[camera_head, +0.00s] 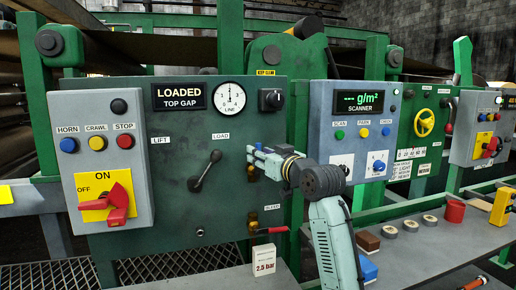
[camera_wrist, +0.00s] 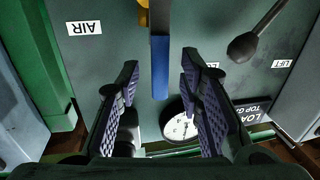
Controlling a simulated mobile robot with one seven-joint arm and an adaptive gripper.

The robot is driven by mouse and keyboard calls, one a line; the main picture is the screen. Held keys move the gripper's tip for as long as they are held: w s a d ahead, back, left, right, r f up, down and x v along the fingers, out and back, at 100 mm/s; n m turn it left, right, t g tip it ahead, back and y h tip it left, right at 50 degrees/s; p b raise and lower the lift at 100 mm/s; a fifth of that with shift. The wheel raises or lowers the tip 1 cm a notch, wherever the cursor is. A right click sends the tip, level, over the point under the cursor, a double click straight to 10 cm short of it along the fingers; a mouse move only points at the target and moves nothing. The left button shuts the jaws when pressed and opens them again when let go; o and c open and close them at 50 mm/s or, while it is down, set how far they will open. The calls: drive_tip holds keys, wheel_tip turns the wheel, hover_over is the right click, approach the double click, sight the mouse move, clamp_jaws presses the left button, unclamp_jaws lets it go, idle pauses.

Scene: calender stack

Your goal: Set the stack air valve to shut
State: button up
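The stack air valve's lever (camera_wrist: 160,66), with a blue grip over a grey bar, shows in the wrist view by the upside-down AIR label (camera_wrist: 85,28). The grip lies between my gripper's (camera_wrist: 158,85) spread fingers, with a gap on each side. The bar runs to a brass valve body (camera_wrist: 143,15) at the top edge. In the head view my gripper (camera_head: 256,160) is at the right part of the green panel and hides most of the valve. A bit of brass (camera_head: 251,174) shows just below the fingers.
A black-knobbed LIFT/LOAD lever (camera_head: 206,170) is left of my gripper. A red-handled bleed valve (camera_head: 270,231) sits below. A round gauge (camera_head: 230,99) and a black knob (camera_head: 271,99) are above. The blue-grey scanner box (camera_head: 350,132) stands right, close to my arm.

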drive_tip(key=shift+x, duration=1.05)
clamp_jaws()
